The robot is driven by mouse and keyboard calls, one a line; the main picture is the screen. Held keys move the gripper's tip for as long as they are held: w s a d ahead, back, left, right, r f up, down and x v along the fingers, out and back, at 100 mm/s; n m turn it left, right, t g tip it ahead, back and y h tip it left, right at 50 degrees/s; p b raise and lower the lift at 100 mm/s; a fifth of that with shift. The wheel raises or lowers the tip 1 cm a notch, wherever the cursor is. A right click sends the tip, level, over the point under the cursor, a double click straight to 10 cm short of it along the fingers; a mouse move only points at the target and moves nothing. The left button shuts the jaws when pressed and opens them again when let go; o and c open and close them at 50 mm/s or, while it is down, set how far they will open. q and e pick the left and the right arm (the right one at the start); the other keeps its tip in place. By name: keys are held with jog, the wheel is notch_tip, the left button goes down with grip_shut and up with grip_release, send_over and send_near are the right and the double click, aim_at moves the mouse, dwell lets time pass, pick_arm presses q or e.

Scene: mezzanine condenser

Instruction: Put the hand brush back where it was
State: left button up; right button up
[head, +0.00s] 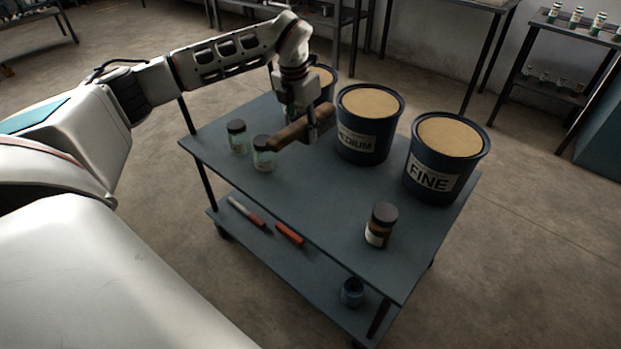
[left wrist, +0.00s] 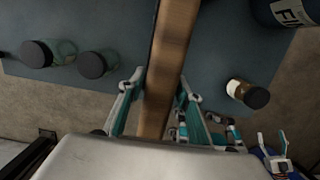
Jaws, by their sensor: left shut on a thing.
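The hand brush (head: 300,130) shows as a brown wooden bar above the cart's top shelf. My left gripper (head: 309,122) is shut on it. In the left wrist view the brush's wooden body (left wrist: 169,65) runs lengthwise between the two fingers of my left gripper (left wrist: 161,95). No bristles can be made out. The brush appears to be held clear of the shelf, in front of the buckets and close to two glass jars.
On the cart (head: 300,205) stand a MEDIUM bucket (head: 362,148), a FINE bucket (head: 430,182), a partly hidden bucket (head: 326,84), two clear jars (head: 237,137) (head: 263,155) and a brown jar (head: 380,226). The shelf's front middle is clear. Tools and a blue cup (head: 352,292) lie below.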

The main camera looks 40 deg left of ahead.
pick_arm(q)
jog(key=b, duration=0.3)
send_over(306, 185)
jog(key=f, duration=1.2)
jog(key=shift+s+f, duration=0.25)
jog(key=shift+s, duration=0.05)
jog(key=shift+f, duration=0.45)
notch_tip(306, 185, down, 4)
jog(key=shift+f+b, duration=0.1)
jog(key=shift+b, duration=0.25)
jog(key=shift+f, duration=0.2)
jog(key=shift+r, duration=0.2)
jog(key=shift+c, duration=0.6)
jog(key=shift+f, duration=0.1)
pick_arm(e)
jog(key=shift+w+a+r+y, duration=0.2)
jog(key=shift+w+a+y, duration=0.1)
jog(key=shift+w+a, duration=0.45)
